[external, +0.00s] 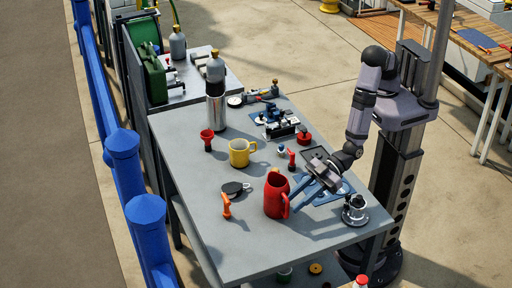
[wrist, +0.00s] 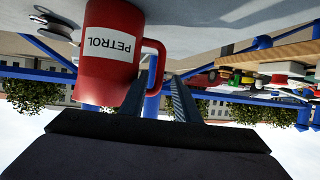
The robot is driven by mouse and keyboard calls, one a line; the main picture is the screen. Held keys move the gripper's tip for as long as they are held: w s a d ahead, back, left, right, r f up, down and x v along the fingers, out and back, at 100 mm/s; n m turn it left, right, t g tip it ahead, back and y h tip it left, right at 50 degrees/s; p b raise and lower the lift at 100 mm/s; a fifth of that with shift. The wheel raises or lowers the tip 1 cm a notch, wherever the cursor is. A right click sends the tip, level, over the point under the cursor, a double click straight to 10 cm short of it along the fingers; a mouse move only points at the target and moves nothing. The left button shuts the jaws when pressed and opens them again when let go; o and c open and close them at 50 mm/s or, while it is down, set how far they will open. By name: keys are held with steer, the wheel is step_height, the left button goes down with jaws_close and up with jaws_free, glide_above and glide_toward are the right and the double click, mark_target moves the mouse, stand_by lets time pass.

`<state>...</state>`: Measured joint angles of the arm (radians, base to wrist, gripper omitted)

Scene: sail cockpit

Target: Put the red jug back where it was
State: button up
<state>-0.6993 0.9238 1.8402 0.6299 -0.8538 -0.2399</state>
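The red jug (external: 275,196) stands upright near the front edge of the grey workbench, its handle turned right toward my gripper. In the wrist view the red jug (wrist: 108,50) appears upside down, with a white "PETROL" label. My gripper (external: 298,199) reaches down from the right beside the handle. In the wrist view my gripper (wrist: 156,90) has its two fingers apart, with the handle between or just beyond their tips. I cannot tell whether either finger touches it.
A grey metal fitting (external: 355,210) stands to the right on the workbench (external: 240,250). The bench's front strip is clear.

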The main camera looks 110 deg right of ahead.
steer(key=b+v, duration=0.1)
steer(key=v, duration=0.7)
steer(key=shift+s+r+b, duration=0.15)
steer(key=shift+s+b, duration=0.15)
steer(key=shift+b, duration=0.05)
steer(key=shift+d, duration=0.15)
steer(key=s+d+g, duration=0.3)
steer(key=d+g, duration=0.1)
steer(key=d, duration=0.3)
steer(key=s+d+g, duration=0.3)
steer(key=s+d, duration=0.1)
steer(key=d, duration=0.4)
steer(key=s+d+m+g+h, duration=0.2)
steer(key=s+d+g, duration=0.4)
steer(key=s+d, duration=0.7)
steer(key=s, duration=0.3)
steer(key=shift+s+d+r+h, duration=0.2)
steer(key=shift+s+d+h, duration=0.1)
steer(key=shift+s+d, duration=0.1)
